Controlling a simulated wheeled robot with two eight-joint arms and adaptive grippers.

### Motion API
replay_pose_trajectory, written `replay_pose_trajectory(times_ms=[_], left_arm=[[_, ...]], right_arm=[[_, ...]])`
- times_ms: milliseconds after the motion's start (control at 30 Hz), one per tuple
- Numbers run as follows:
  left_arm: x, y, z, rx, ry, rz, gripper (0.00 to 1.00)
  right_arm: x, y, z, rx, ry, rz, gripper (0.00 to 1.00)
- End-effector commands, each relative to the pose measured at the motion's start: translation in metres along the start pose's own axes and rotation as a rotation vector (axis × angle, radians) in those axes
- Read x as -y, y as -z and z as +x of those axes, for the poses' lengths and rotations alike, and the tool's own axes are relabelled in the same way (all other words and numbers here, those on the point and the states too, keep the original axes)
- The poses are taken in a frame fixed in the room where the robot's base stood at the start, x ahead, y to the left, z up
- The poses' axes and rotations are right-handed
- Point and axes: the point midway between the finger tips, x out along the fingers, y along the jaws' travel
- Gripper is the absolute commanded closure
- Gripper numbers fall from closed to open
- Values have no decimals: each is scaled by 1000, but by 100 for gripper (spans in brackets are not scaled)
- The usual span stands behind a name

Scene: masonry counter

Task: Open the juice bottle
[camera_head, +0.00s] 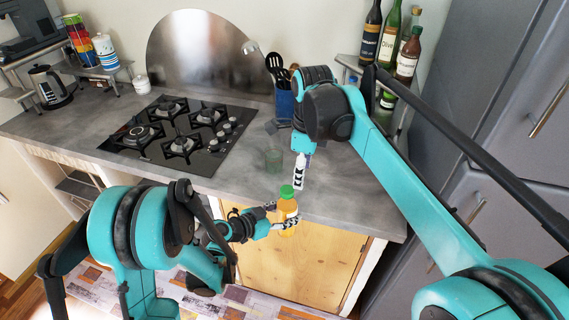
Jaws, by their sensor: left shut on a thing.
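The juice bottle (288,207) has an orange body and a green cap (286,191), which is on the bottle. It is upright near the front edge of the counter. My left gripper (283,217) comes in from the left and is shut on the bottle's body, below the cap. My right gripper (299,178) points down above the counter, a little behind and to the right of the cap and apart from it. Its fingers are small and seen from the side, so their opening is unclear.
A greenish glass (273,160) stands on the grey counter (237,185) behind the bottle. A black gas hob (183,132) lies to the left. A blue utensil holder (285,103) stands at the back. Dark bottles (389,40) stand on a shelf at the back right.

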Motion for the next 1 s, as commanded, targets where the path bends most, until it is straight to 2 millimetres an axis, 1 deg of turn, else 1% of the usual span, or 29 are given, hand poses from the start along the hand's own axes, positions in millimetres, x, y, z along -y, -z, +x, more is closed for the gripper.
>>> replay_pose_trajectory(times_ms=[33, 100, 200, 300, 367, 467, 800, 900, 1000], left_arm=[[0, 0, 0, -1, 0, -1, 100], [0, 0, 0, -1, 0, -1, 100], [0, 0, 0, -1, 0, -1, 100], [0, 0, 0, -1, 0, -1, 100], [0, 0, 0, -1, 0, -1, 100], [0, 0, 0, -1, 0, -1, 100], [0, 0, 0, -1, 0, -1, 100], [0, 0, 0, -1, 0, -1, 100], [0, 0, 0, -1, 0, -1, 100]], right_arm=[[5, -14, 2, -12, -21, 78, 47], [9, -27, 4, -30, -45, 185, 47], [13, -40, 8, -54, -67, 301, 47], [14, -48, 10, -69, -79, 371, 47], [14, -50, 12, -74, -83, 394, 47], [14, -51, 20, -78, -85, 409, 47], [9, -48, 72, -76, -83, 408, 47], [8, -47, 82, -76, -83, 407, 47], [7, -47, 88, -76, -83, 407, 47]])
